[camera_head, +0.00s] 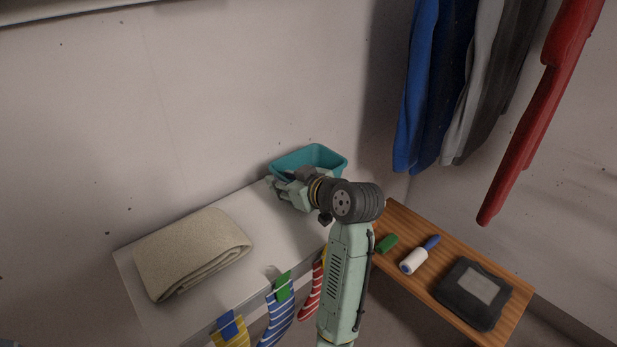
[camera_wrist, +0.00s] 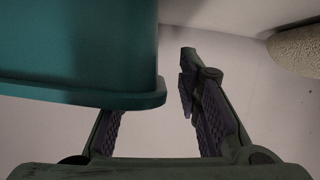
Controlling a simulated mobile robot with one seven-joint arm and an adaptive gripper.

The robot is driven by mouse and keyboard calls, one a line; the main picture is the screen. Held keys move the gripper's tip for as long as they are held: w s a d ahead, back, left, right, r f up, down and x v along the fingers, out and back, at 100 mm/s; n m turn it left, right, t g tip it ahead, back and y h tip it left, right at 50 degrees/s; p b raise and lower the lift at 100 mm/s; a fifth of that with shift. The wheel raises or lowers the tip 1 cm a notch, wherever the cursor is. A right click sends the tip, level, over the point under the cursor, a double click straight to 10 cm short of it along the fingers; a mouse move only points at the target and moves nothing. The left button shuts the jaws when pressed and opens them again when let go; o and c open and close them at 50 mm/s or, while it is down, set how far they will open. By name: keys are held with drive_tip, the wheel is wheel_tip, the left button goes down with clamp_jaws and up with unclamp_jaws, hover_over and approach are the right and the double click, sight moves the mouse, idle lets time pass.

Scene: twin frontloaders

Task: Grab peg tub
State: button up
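The peg tub is a teal plastic tub (camera_head: 318,153) on the far right end of the white surface, against the wall. Its inside is mostly out of sight. My gripper (camera_head: 278,183) is at the tub's near left side, with the arm covering part of the tub. In the wrist view, the tub (camera_wrist: 80,50) fills the upper left with its rim and corner. My gripper (camera_wrist: 155,100) is open there. The tub's edge covers the tip of the left finger, and the right finger is clear of the tub. I cannot tell whether either finger touches it.
A folded beige towel (camera_head: 190,250) lies on the left of the white surface (camera_head: 262,262). Striped socks (camera_head: 278,318) hang at its front edge. Clothes (camera_head: 430,90) hang above.

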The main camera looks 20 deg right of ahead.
clamp_jaws()
drive_tip(key=shift+r, duration=0.1)
idle(0.6)
